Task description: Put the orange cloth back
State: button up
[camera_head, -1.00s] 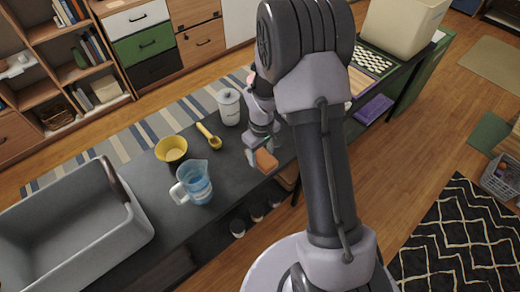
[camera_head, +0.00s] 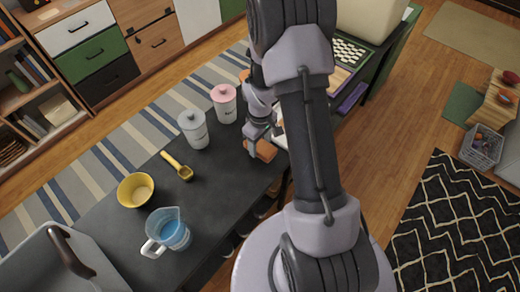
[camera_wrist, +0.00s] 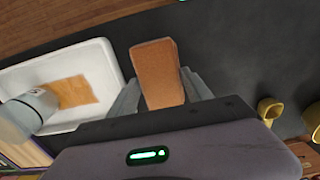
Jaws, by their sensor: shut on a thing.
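My gripper (camera_head: 258,146) is shut on an orange-brown folded block, which I take as the orange cloth (camera_head: 264,151), over the dark counter. In the wrist view the cloth (camera_wrist: 158,75) stands out between the two grey fingers (camera_wrist: 160,98). I cannot tell whether it touches the counter. A white tray (camera_wrist: 105,58) lies left of the cloth in the wrist view, with a flat orange piece (camera_wrist: 75,92) in it. In the head view my arm hides most of the tray.
On the dark counter (camera_head: 205,210) stand a white canister (camera_head: 194,130), a pink-lidded canister (camera_head: 224,104), a yellow scoop (camera_head: 178,166), a yellow bowl (camera_head: 135,190) and a jug of blue liquid (camera_head: 168,233). A grey bin (camera_head: 40,262) is at the lower left.

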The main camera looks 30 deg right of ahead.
aim_at(260, 145)
notch_tip(260, 145, down, 4)
jog(key=shift+w+r+b, duration=0.1)
jog(key=shift+r+b, duration=0.05)
jog(key=shift+b, duration=0.75)
jog(key=shift+r, duration=0.15)
jog(key=o, duration=1.3)
